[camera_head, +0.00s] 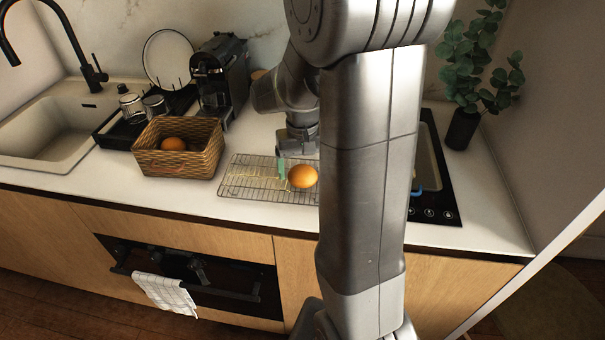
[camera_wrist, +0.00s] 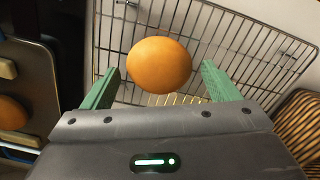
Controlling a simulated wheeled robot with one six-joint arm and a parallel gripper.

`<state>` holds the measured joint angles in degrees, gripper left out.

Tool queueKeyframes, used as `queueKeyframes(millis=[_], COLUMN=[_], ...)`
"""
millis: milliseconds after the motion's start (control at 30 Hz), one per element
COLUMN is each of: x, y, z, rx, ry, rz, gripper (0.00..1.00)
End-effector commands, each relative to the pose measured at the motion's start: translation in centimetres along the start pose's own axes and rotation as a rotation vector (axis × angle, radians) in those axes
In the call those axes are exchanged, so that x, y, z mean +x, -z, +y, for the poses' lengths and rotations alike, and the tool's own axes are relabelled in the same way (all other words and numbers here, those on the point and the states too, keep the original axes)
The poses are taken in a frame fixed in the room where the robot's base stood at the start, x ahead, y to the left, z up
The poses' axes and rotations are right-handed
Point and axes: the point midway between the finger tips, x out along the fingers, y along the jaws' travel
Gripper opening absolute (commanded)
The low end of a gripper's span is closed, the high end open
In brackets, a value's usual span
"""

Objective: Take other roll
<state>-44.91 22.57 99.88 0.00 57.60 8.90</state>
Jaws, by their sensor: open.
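A round golden-brown roll (camera_head: 303,177) lies on the wire cooling rack (camera_head: 240,187). In the wrist view the roll (camera_wrist: 159,65) shows between and slightly beyond the green fingertips of my gripper (camera_wrist: 160,72). My gripper is open, with a visible gap on either side of the roll, and holds nothing. In the head view one green finger is seen just left of the roll; my arm hides the other finger and the rack's right part. Another roll (camera_head: 172,144) sits in the wicker basket (camera_head: 150,162), left of the rack.
The basket's edge (camera_wrist: 301,122) shows at the wrist view's right. A black cooktop (camera_head: 436,190) lies right of the rack, partly behind my arm. A coffee machine (camera_head: 220,76) and a dark tray with cups stand behind the basket. A plant (camera_head: 463,125) stands at the back right.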

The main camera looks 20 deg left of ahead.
Motion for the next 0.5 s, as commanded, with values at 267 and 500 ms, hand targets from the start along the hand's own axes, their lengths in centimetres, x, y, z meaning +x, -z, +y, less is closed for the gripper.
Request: queueKeyframes(millis=[267,500], x=[1.5,1.48], y=[0.0,0.0], z=[0.03,0.03], rx=[0.0,0.0], ry=[0.0,0.0], rz=[0.001,0.001], gripper=[0.82,0.57])
